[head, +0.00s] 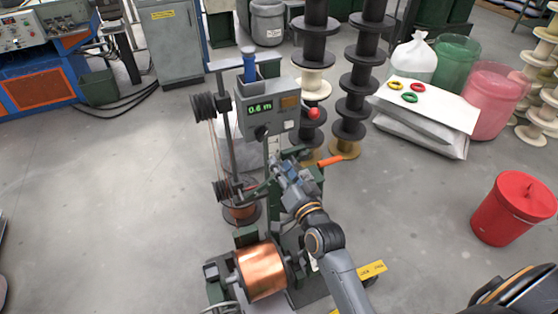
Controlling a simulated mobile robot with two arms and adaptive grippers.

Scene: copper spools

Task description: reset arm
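My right arm (340,268) reaches up from the bottom right to the winding machine. Its gripper (282,168) is at the machine, below the grey control box (268,110) and left of an orange handle (330,161). The fingertips are small and blend with the machine parts, so I cannot tell whether they are open, shut or touching anything. A large copper spool (262,270) sits at the front of the machine, left of my arm. The box display reads 0.6 m. I do not see my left gripper.
A red lidded bin (514,208) stands at right. Stacked dark spools (352,92) stand behind the machine. White sacks (422,122) with several coloured rings are at back right. A grey cabinet (172,45) and a control console (38,65) are at back left. The left floor is clear.

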